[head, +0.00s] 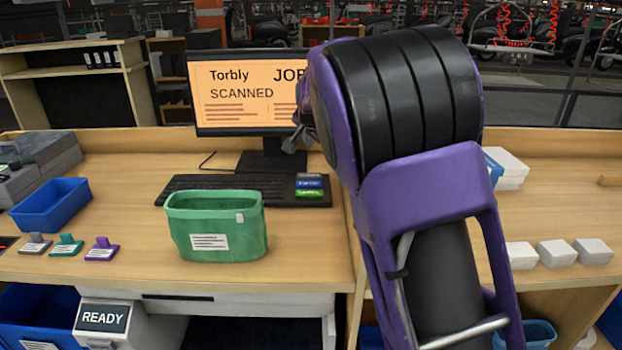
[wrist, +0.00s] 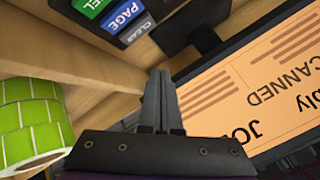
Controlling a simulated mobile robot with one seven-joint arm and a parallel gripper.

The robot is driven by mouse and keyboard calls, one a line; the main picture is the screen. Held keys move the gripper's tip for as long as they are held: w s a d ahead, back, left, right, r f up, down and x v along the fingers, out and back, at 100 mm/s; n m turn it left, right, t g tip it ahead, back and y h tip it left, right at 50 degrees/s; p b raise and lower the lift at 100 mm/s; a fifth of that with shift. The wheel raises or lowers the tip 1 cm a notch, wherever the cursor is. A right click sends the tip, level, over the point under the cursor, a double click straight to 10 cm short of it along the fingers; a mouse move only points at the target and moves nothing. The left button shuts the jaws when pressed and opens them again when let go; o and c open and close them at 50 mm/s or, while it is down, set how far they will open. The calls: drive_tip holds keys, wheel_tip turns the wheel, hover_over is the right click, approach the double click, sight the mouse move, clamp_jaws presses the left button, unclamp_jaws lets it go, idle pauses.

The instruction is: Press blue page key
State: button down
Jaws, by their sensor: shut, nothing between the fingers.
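The blue page key (head: 309,184) is on the right end of the black keyboard (head: 230,188), between a green key (head: 309,193) and a grey key marked CLEAR. In the wrist view the blue page key (wrist: 125,17) is at the top, upside down, with the green key (wrist: 90,5) to its left and the CLEAR key (wrist: 138,30) below right. My gripper (wrist: 160,73) is shut and empty, its tips apart from the keys. In the head view my gripper (head: 291,145) shows in front of the monitor, above the keys, partly hidden by my purple arm.
The monitor (head: 250,130) stands behind the keyboard and fills the right of the wrist view. A green bin (head: 215,225) stands in front of the keyboard. White boxes (head: 556,253) lie to the right.

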drive_tip(key=shift+s, duration=0.1)
drive_tip(key=shift+f, duration=0.15)
drive_tip(key=b, duration=0.5)
hover_over(309, 185)
wheel_tip(309, 185, down, 8)
drive_tip(key=shift+s+r, duration=0.1)
drive_tip(key=shift+r, duration=0.15)
drive_tip(key=shift+f, duration=0.45)
drive_tip(key=shift+f, duration=0.15)
idle(1.3)
drive_tip(key=shift+f, duration=0.25)
